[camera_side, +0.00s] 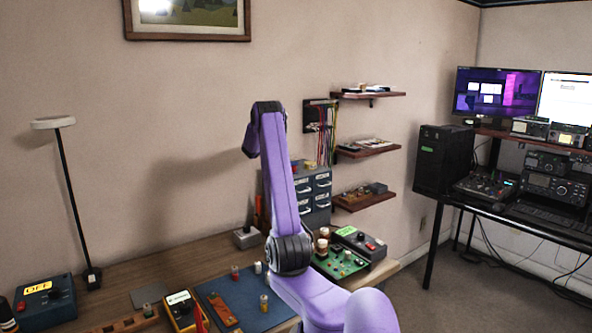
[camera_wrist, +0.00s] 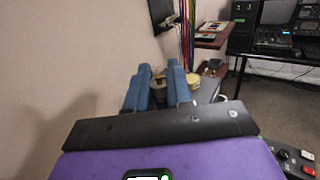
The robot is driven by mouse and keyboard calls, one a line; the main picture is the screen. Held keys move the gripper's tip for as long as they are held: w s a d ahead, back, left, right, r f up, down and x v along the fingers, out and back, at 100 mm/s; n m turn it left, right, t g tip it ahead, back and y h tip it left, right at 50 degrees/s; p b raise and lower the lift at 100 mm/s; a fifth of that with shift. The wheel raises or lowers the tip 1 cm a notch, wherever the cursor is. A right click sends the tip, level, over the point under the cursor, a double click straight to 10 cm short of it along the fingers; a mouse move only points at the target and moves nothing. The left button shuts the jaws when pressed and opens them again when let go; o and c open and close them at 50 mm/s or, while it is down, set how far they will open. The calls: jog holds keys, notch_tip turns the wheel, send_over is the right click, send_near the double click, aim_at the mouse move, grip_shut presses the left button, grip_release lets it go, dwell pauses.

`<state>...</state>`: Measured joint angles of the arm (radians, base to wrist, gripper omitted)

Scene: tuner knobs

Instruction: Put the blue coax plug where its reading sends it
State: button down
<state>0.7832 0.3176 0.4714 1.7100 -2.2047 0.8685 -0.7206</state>
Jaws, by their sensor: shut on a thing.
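In the wrist view my gripper (camera_wrist: 160,80) has its two blue fingers close together, shut on a small, dark tan round thing (camera_wrist: 158,88). Most of that thing is hidden by the fingers, and I cannot tell whether it is the blue coax plug. In the side view my purple arm hides the gripper. A blue mat (camera_side: 215,291) on the bench holds a red-topped cylinder (camera_side: 235,272), a pale cylinder (camera_side: 258,268), a gold one (camera_side: 264,303) and an orange part (camera_side: 222,310). I make out no clearly blue plug.
A yellow meter (camera_side: 184,311) stands left of the mat, and a blue box labelled OFF (camera_side: 45,300) at far left. Right of my arm are a green board (camera_side: 340,263) with cream-topped posts and a dark box (camera_side: 371,244). Grey drawers (camera_side: 313,190) stand behind.

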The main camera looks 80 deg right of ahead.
jog(key=shift+s+d+r, duration=0.1)
jog(key=shift+s+d, duration=0.15)
jog(key=shift+d, duration=0.05)
jog(key=w+d+f, duration=0.1)
jog(key=d+f, duration=0.2)
jog(key=d, duration=0.1)
jog(key=w+d+f, duration=0.2)
jog(key=d+f, duration=0.1)
jog(key=d, duration=0.1)
jog(key=w+d+f, duration=0.1)
jog(key=d+f, duration=0.2)
jog(key=d, duration=0.1)
jog(key=shift+w+d+f, duration=0.2)
jog(key=shift+w+d, duration=0.05)
jog(key=shift+d+f, duration=0.2)
jog(key=shift+f, duration=0.15)
jog(key=shift+w+f, duration=0.1)
jog(key=shift+f, duration=1.3)
jog(key=shift+f, duration=0.15)
jog(key=c, duration=1)
grip_release()
jog(key=shift+a+r, duration=0.15)
jog(key=shift+r, duration=0.05)
